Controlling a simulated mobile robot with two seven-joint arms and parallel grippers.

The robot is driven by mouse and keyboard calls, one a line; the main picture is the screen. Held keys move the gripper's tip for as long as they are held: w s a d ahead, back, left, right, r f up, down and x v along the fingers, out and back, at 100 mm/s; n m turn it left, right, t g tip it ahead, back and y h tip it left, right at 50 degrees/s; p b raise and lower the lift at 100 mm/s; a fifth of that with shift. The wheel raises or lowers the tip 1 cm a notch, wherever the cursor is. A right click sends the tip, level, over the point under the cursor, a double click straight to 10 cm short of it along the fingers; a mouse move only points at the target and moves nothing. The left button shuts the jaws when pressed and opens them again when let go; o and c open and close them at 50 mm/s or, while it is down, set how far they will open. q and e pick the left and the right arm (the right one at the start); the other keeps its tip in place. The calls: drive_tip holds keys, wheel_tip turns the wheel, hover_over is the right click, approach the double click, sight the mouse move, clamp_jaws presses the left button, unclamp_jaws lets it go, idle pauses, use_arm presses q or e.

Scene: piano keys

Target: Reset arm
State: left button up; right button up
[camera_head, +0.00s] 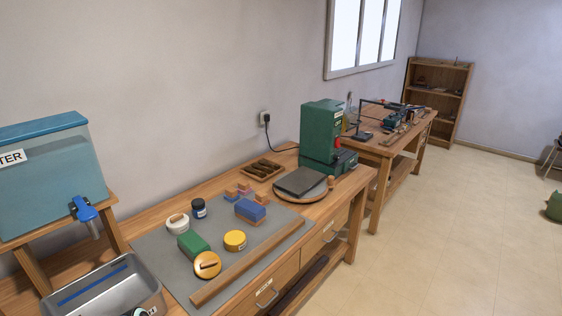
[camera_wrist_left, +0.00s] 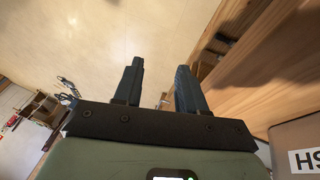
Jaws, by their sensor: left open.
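My left gripper (camera_wrist_left: 159,72) shows in the left wrist view. Its two dark fingers stand apart with nothing between them. Pale floor lies beyond the fingers, and a wooden bench or drawer front (camera_wrist_left: 275,60) is close on the right. I cannot make out the left gripper clearly in the head view. A small dark and pale green part at the bottom edge by the metal basin is too cut off to tell. My right gripper is in neither view.
A wooden workbench (camera_head: 330,205) carries a grey mat (camera_head: 150,245) with jars, blocks and a long wooden strip (camera_head: 245,265). A green machine (camera_head: 322,130) stands at its far end. A water tank (camera_head: 50,175) and metal basin (camera_head: 95,290) are at left.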

use_arm(q)
drive_tip(key=s+d+f+n+g, duration=0.1)
drive_tip(key=s+d+f+n, duration=0.25)
drive_tip(key=s+f, duration=0.35)
drive_tip(key=s+d+f+n, duration=0.2)
drive_tip(key=s+d+f, duration=0.25)
drive_tip(key=f, duration=0.45)
drive_tip(key=s+d+f+n, duration=0.2)
drive_tip(key=s+f, duration=0.1)
drive_tip(key=s, duration=0.5)
drive_tip(key=s+d+f+n+g, duration=0.1)
drive_tip(key=s+d+f+n, duration=0.1)
drive_tip(key=s, duration=0.6)
drive_tip(key=shift+s+d+f+n+y, duration=0.3)
drive_tip(key=shift+f+n+y, duration=0.1)
drive_tip(key=shift+f+n, duration=0.3)
